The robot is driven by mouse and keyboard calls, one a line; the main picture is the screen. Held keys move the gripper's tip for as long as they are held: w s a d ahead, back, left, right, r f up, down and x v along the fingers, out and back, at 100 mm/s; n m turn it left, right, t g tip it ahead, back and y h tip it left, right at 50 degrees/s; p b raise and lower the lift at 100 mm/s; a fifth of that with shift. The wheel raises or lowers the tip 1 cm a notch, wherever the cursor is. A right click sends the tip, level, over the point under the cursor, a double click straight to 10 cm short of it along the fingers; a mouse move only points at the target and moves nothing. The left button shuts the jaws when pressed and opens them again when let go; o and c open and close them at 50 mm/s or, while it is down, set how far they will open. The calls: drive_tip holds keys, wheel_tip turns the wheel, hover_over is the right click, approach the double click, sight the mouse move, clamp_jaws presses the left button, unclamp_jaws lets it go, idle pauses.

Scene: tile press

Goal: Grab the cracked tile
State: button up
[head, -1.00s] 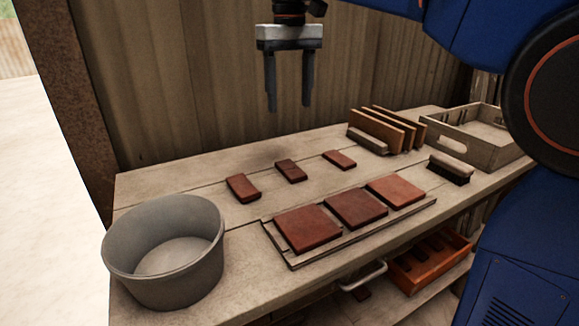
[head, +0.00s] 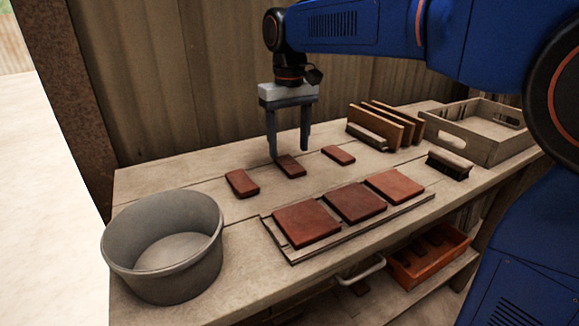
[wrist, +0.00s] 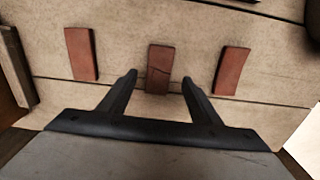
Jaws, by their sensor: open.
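Three small red-brown tiles lie in a row on the wooden bench. The middle one is the cracked tile (head: 291,167); in the wrist view a dark crack line crosses the cracked tile (wrist: 159,68). My gripper (head: 289,154) is open and empty, pointing down just above and behind the cracked tile. In the wrist view the fingertips of my gripper (wrist: 158,74) stand to either side of that tile's near end, with clear gaps. The left small tile (head: 242,184) and the right small tile (head: 339,155) look whole and lie apart from the fingers.
Larger square tiles (head: 307,224) lie on a board in front. A grey tub (head: 130,275) stands at the left front. Upright wooden boards (head: 383,120), a brush (head: 449,165) and a wooden crate (head: 455,146) stand at the right. A plank wall (head: 190,90) rises behind.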

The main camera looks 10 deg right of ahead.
sight(289, 163)
wheel_tip(289, 163, down, 4)
drive_tip(key=shift+w+f, duration=0.1)
drive_tip(key=shift+d, duration=0.1)
drive_tip(key=c, duration=1.2)
